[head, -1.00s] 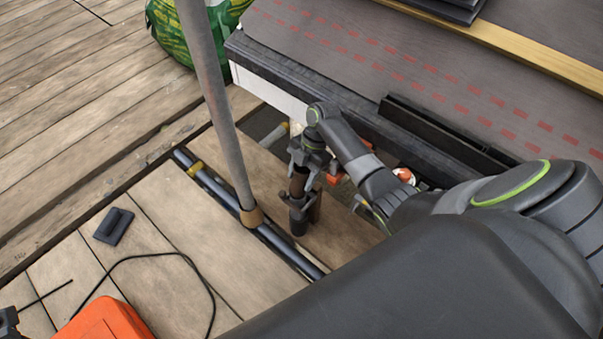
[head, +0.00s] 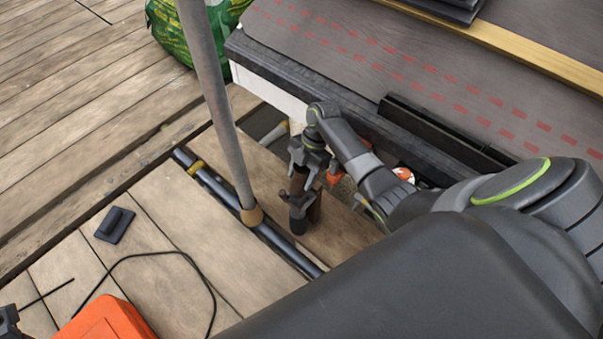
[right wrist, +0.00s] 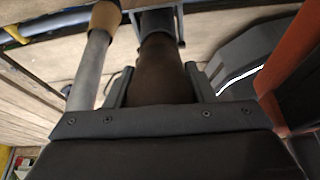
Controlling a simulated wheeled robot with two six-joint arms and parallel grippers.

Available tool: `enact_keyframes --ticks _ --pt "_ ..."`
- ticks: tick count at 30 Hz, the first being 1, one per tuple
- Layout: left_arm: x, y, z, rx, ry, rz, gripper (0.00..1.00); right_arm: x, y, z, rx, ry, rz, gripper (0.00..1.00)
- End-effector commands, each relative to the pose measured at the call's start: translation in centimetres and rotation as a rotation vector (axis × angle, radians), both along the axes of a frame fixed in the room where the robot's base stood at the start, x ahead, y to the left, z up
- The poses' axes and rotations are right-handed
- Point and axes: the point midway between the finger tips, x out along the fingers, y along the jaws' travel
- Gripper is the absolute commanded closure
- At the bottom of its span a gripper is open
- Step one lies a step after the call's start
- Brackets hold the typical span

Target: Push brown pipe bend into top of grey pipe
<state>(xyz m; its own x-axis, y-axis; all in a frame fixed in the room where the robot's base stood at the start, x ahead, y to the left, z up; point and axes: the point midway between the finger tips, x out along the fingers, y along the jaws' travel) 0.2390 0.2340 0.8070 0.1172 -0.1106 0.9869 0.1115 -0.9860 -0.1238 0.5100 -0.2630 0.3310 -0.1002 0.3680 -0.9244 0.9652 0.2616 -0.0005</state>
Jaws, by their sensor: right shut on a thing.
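The brown pipe bend (head: 299,180) is in my right gripper (head: 308,168), below the roof edge. In the right wrist view it fills the space between the two fingers (right wrist: 162,92), and the gripper is shut on it. A dark grey pipe (head: 299,226) with a clamp-like collar stands directly below it. In the right wrist view its dark end (right wrist: 158,22) lies in line with the brown pipe. The joint is partly hidden, so I cannot tell how deep the bend sits. A dark part at the lower left edge (head: 8,322) may be my left gripper; its jaws do not show.
A tall light grey pole (head: 214,110) stands left of the pipe, its tan foot (head: 251,215) by a dark rail (head: 280,242). The roof edge (head: 300,82) is close behind my right gripper. An orange case (head: 105,320) and black cable lie at lower left.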

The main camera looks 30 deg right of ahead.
Motion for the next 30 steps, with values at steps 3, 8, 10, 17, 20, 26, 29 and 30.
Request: enact_keyframes --ticks 3,8,10,17,20,26,29,30 --pt "0.01 0.00 0.00 0.000 0.000 0.000 1.00 0.02 0.02 -0.01 0.000 0.000 0.000 0.74" --pt "0.01 0.00 -0.01 0.000 0.000 0.000 1.00 0.01 0.03 0.00 0.000 0.000 0.000 0.74" --pt "0.01 0.00 -0.01 0.000 0.000 0.000 1.00 0.01 0.03 0.00 0.000 0.000 0.000 0.74" --pt "0.02 -0.01 0.25 0.001 0.001 0.000 1.00 0.00 0.03 0.04 0.000 0.000 0.000 0.74" --pt "0.03 -0.01 0.43 0.002 0.001 -0.001 1.00 -0.01 0.02 0.02 0.000 0.001 0.000 0.74" --pt "0.03 -0.01 0.45 0.003 0.001 -0.001 1.00 0.00 0.02 -0.10 0.000 0.000 0.000 0.74" --pt "0.03 -0.02 0.44 0.004 0.002 -0.001 1.00 0.00 0.02 -0.10 0.000 0.000 0.000 0.74" --pt "0.03 -0.02 0.44 0.004 0.002 -0.001 1.00 0.00 0.02 -0.10 0.000 0.000 0.000 0.74"
